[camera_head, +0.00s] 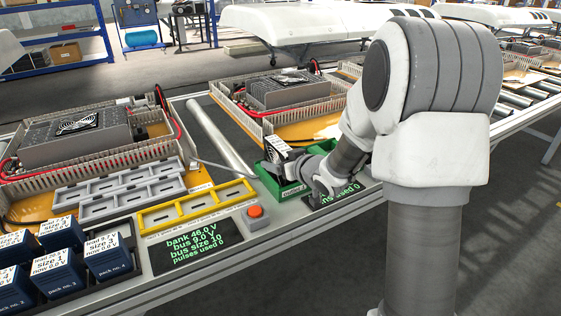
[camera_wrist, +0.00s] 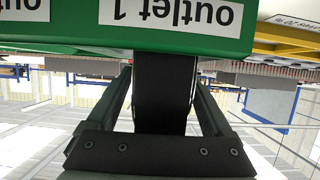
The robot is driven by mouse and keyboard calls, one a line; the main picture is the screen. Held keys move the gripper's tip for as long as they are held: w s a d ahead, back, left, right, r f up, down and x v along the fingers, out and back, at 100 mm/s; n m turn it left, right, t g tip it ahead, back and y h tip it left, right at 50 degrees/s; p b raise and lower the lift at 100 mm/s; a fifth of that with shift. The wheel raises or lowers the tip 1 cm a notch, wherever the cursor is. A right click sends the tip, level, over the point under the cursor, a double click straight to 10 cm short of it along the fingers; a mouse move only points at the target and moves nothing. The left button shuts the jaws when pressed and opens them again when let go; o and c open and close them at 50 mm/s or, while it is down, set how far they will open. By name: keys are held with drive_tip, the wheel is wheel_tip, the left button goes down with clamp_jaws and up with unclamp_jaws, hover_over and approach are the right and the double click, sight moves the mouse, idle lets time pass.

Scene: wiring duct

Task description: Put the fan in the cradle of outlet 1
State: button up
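The green cradle (camera_head: 291,191) has a white label and stands on the bench right of the yellow rack. In the wrist view the green block (camera_wrist: 60,22) reads "outlet 1" upside down and fills the top. A dark item with a white printed face (camera_head: 277,148), seemingly the fan, stands tilted at the cradle. My gripper (camera_head: 300,163) reaches in from the right, close to it. In the wrist view a black body (camera_wrist: 165,95) lies between my two fingers. The fingertips are hidden by the green block, so the grip is unclear.
A yellow rack (camera_head: 195,207), a red button (camera_head: 256,211) and a black readout (camera_head: 196,246) lie left of the cradle. Several blue packs (camera_head: 62,232) stand at the far left. Open ducted units (camera_head: 70,140) with red cables line the back. A grey tube (camera_head: 219,138) lies between them.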

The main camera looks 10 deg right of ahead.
drive_tip(key=shift+r, duration=0.1)
drive_tip(key=shift+s+r, duration=0.1)
drive_tip(key=shift+r, duration=0.1)
drive_tip(key=s+d+r+m+g+h+p, duration=0.1)
drive_tip(key=s+d+r+m+h+p, duration=0.15)
drive_tip(key=s+r, duration=0.5)
drive_tip(key=s+d+r+m+g+h+p, duration=0.15)
drive_tip(key=s+d+r+h, duration=0.25)
drive_tip(key=s, duration=0.7)
drive_tip(key=s+a+g+y, duration=0.1)
drive_tip(key=s+a+g, duration=0.1)
drive_tip(key=s, duration=0.6)
drive_tip(key=s+a+r+g+y, duration=0.1)
drive_tip(key=s+a, duration=0.3)
drive_tip(key=s, duration=0.5)
drive_tip(key=shift+a+g, duration=0.25)
drive_tip(key=shift+g, duration=0.6)
drive_tip(key=shift+r, duration=0.15)
